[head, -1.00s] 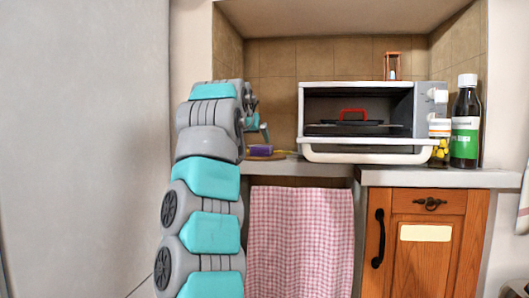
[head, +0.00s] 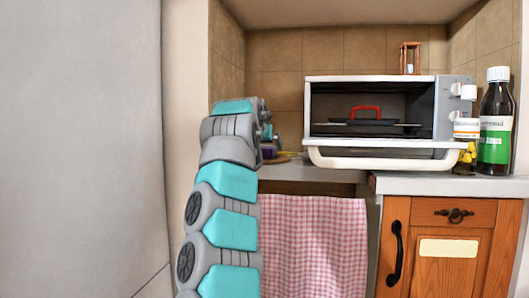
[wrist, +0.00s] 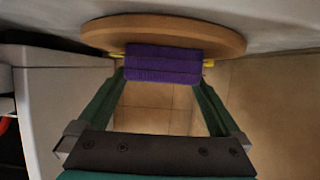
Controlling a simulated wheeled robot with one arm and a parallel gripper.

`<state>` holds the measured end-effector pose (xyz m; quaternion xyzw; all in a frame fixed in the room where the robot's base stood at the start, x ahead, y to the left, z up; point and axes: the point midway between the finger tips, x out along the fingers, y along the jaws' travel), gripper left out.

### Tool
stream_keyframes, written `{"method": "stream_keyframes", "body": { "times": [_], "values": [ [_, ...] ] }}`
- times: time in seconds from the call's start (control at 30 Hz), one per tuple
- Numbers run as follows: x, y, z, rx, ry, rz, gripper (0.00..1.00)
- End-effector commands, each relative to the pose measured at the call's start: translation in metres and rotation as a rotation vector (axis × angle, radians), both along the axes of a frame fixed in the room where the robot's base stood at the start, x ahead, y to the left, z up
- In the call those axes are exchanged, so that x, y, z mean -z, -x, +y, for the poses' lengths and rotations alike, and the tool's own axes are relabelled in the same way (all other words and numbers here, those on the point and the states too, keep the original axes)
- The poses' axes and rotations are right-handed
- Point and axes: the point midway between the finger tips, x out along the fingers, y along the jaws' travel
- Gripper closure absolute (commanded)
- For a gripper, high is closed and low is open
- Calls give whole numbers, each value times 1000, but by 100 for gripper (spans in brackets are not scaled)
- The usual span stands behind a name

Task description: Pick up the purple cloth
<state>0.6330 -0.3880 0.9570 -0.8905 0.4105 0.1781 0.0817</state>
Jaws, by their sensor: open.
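The purple cloth (wrist: 162,64) looks like a folded block against the round wooden board (wrist: 225,40) in the wrist view. My gripper (wrist: 163,74) is open, with one dark green finger at each end of the cloth. The yellow fingertips show just beyond the cloth's left and right ends. I cannot tell whether they touch it. In the head view only a small bit of the cloth (head: 269,151) shows beside my arm, on the counter at the left. My arm hides most of the gripper there.
A white toaster oven (head: 380,159) stands open to the right, with a red-handled dark pan (head: 366,113) inside. An hourglass (head: 410,58) sits on top. A dark bottle (head: 495,125) and smaller jars are at its right. A tiled wall (head: 275,60) is behind.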

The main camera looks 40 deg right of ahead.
Motion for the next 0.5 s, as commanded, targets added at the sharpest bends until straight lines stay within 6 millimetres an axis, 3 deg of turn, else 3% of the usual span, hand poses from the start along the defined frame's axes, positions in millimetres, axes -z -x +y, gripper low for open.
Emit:
{"method": "stream_keyframes", "body": {
  "times": [0.13,0.37,0.5],
  "values": [
    [4,-12,-13,1,2,0,0],
    [8,-13,-15,-1,1,-2,0],
    [8,-13,-15,0,1,-2,15]
  ]
}}
